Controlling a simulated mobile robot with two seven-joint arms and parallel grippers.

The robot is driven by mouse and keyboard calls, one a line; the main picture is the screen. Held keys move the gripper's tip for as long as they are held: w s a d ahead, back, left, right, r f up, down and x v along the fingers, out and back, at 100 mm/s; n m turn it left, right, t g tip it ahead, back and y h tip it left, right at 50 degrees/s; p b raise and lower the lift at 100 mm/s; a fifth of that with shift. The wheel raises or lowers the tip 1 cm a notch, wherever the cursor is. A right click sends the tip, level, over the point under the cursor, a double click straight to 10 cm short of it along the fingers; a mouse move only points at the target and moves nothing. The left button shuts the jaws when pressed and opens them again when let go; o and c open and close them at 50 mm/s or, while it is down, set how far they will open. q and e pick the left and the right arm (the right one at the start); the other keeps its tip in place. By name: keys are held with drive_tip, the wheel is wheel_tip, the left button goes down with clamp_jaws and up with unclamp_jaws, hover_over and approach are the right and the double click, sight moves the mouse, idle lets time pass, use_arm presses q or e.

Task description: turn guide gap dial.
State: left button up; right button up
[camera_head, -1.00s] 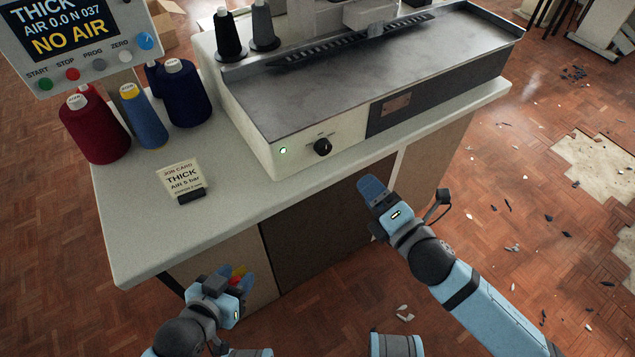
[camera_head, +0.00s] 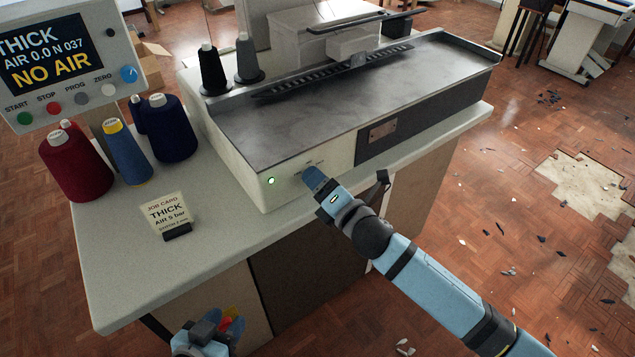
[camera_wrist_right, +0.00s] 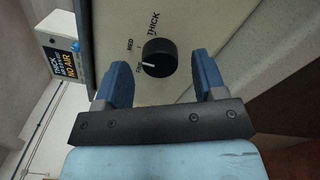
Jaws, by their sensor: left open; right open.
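The guide gap dial (camera_wrist_right: 160,57) is a round black knob with a white pointer line on the machine's cream front panel. In the right wrist view the pointer aims left, at the lowest small label, away from MED and THICK. My right gripper (camera_wrist_right: 165,78) is open, its two blue fingers apart on either side of the dial; I cannot tell whether they touch it. In the head view this gripper (camera_head: 312,178) hides the dial. My left gripper (camera_head: 228,325) is open, low by the table's front, partly cut off, with red and yellow bits at its fingers.
The machine (camera_head: 300,120) stands on a pale table (camera_head: 110,260). A job card (camera_head: 168,212) reading THICK, AIR 5 bar, stands left of it. Thread cones (camera_head: 75,165) and a display (camera_head: 50,60) reading NO AIR are at the left.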

drive_tip(key=shift+w+a, duration=0.3)
drive_tip(key=shift+w, duration=0.1)
drive_tip(key=c, duration=0.9)
